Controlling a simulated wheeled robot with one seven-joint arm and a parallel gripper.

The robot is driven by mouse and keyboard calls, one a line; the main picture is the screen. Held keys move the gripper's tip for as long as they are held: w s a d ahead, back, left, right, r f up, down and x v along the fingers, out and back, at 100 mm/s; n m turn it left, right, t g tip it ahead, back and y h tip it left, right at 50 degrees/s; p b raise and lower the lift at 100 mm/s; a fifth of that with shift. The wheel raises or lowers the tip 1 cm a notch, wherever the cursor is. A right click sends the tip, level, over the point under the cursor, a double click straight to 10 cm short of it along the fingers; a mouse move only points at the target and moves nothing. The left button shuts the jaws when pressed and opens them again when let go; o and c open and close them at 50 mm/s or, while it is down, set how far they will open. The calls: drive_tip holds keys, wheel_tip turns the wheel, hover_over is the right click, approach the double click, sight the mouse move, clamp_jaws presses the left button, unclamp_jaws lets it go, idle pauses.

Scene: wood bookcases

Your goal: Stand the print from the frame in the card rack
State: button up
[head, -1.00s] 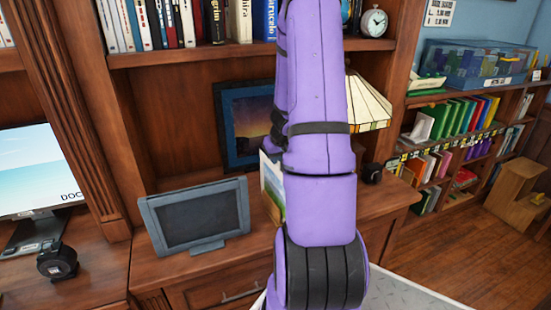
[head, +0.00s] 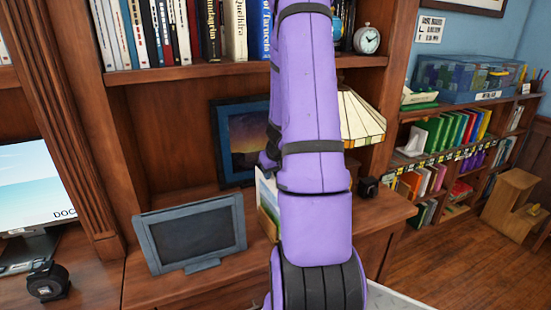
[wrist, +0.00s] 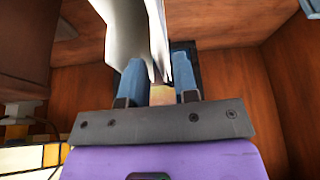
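A pale sheet, likely the print (head: 266,192), stands upright on the desk beside my arm, mostly hidden by it. A tan edge below it, perhaps the card rack (head: 269,224), barely shows. In the wrist view, white sheets (wrist: 125,25) rise between and in front of my gripper's blue fingers (wrist: 161,88). The fingers are spread apart, with a gap showing a tan piece between them. I cannot tell whether a sheet touches a finger. A blue-grey frame (head: 192,236) with a dark, blank panel stands on the desk to the left. My gripper is hidden in the head view.
A dark-framed sunset picture (head: 243,140) leans at the niche's back. A stained-glass lamp (head: 361,119) stands right of my arm. A small black object (head: 368,187) sits near the desk's right end. A book shelf (head: 180,76) hangs above. The desk between frame and lamp is narrow.

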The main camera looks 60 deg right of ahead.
drive_tip(key=v, duration=1.1)
drive_tip(key=w+a+r+n+y, duration=0.1)
drive_tip(key=a+r, duration=0.3)
drive_tip(key=a, duration=0.3)
drive_tip(key=w+a+r+n+t+y, duration=0.1)
drive_tip(key=a+r, duration=0.3)
drive_tip(key=a, duration=0.3)
drive_tip(key=w+a+r+n, duration=0.1)
drive_tip(key=a+r, duration=0.3)
drive_tip(key=a, duration=0.3)
drive_tip(key=s+a+r+n, duration=0.1)
drive_tip(key=s+a+r, duration=0.2)
drive_tip(key=s+a, duration=0.3)
drive_tip(key=s+a+r+n, duration=0.1)
drive_tip(key=s+a+r, duration=0.2)
drive_tip(key=s+a, duration=0.4)
drive_tip(key=a, duration=0.2)
drive_tip(key=shift+a+n, duration=0.3)
drive_tip(key=shift+n, duration=0.1)
